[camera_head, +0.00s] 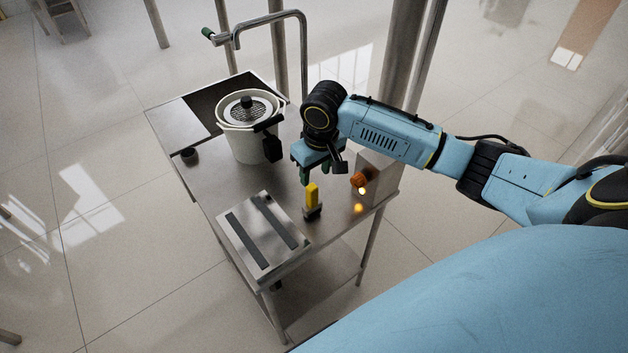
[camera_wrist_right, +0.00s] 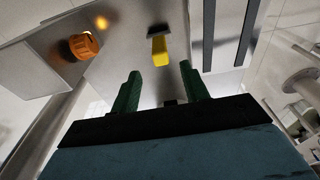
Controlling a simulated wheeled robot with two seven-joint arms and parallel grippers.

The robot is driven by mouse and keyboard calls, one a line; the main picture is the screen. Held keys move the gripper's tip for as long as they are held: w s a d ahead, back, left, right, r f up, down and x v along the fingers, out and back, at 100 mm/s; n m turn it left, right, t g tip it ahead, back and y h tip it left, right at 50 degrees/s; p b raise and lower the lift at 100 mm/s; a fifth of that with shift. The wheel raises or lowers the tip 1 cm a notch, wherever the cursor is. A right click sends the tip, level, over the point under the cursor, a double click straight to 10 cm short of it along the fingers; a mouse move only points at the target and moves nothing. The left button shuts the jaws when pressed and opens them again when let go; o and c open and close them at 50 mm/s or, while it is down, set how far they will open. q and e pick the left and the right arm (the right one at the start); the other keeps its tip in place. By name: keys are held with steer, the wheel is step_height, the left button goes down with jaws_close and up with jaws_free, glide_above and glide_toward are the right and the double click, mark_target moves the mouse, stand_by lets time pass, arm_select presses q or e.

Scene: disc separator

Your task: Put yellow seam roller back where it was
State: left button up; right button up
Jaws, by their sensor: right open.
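The yellow seam roller (camera_head: 312,196) stands upright on the metal table (camera_head: 213,180), its yellow handle up and its dark end at the bottom. It also shows in the right wrist view (camera_wrist_right: 160,50), beyond the fingertips. My right gripper (camera_head: 306,172) is open and empty, just above and behind the roller in the head view. Its two green fingers (camera_wrist_right: 158,82) are spread apart in the wrist view, with the roller ahead between their lines and not touched. My left gripper is in neither view.
A grey plate with two dark strips (camera_head: 240,254) lies left of the roller. A box with an orange knob (camera_head: 357,180) stands close on the right. A white bucket-like pot (camera_head: 243,143) stands behind, near a sink basin and a tall faucet (camera_head: 272,18).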

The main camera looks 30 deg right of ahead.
step_height(320, 180, up, 2)
steer(key=shift+s+r, duration=0.15)
steer(key=shift+r, duration=0.1)
steer(key=shift+f, duration=0.1)
